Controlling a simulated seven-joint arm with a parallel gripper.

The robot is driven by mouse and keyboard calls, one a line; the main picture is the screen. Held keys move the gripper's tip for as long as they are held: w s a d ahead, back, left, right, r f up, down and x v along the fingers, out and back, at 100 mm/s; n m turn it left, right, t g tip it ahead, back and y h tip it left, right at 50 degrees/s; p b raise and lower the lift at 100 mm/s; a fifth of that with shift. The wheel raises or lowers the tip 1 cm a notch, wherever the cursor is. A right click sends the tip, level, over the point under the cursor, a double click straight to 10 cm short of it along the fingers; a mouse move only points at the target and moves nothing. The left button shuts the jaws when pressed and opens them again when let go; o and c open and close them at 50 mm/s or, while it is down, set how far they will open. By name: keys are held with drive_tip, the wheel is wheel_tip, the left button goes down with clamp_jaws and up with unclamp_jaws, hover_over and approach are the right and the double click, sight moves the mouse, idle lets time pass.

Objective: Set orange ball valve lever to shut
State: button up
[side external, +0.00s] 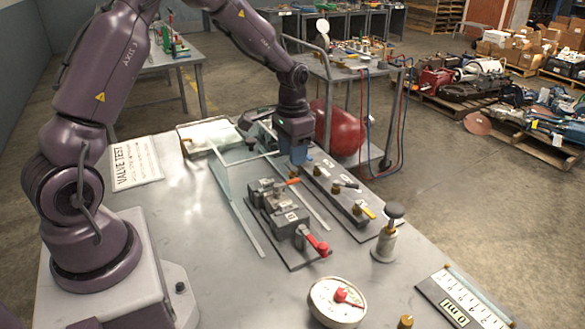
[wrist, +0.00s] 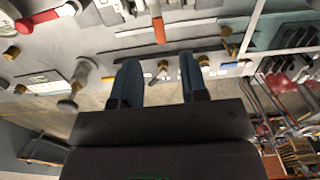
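The orange lever (side external: 292,181) is on the far end of a grey valve assembly on a dark plate on the bench. It lies crosswise to the row of valve bodies (side external: 277,204). In the wrist view the orange lever (wrist: 159,29) points straight down the picture, just above the gap between my fingers. My gripper (side external: 303,160) is above the bench, near the orange lever and apart from it. In the wrist view my gripper (wrist: 157,62) has its blue fingers spread, with nothing held between them.
A red lever (side external: 318,246) is at the assembly's near end. A rail (side external: 340,192) with several small levers lies to the right. A black-knobbed post (side external: 390,225) stands beside it. A gauge (side external: 337,313) and a scale plate (side external: 462,300) lie nearer. The bench's left side is mostly clear.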

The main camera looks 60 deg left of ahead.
wheel_tip(320, 180, up, 7)
drive_tip(key=shift+f, duration=0.2)
idle(0.3)
drive_tip(key=s+d+r+t, duration=0.2)
drive_tip(key=s+d+r, duration=0.4)
drive_tip(key=s, duration=0.4)
drive_tip(key=s+d+r+t, duration=0.3)
drive_tip(key=s+d+r, duration=0.4)
drive_tip(key=s, duration=0.3)
drive_tip(key=shift+s+t, duration=0.25)
drive_tip(key=shift+t, duration=0.05)
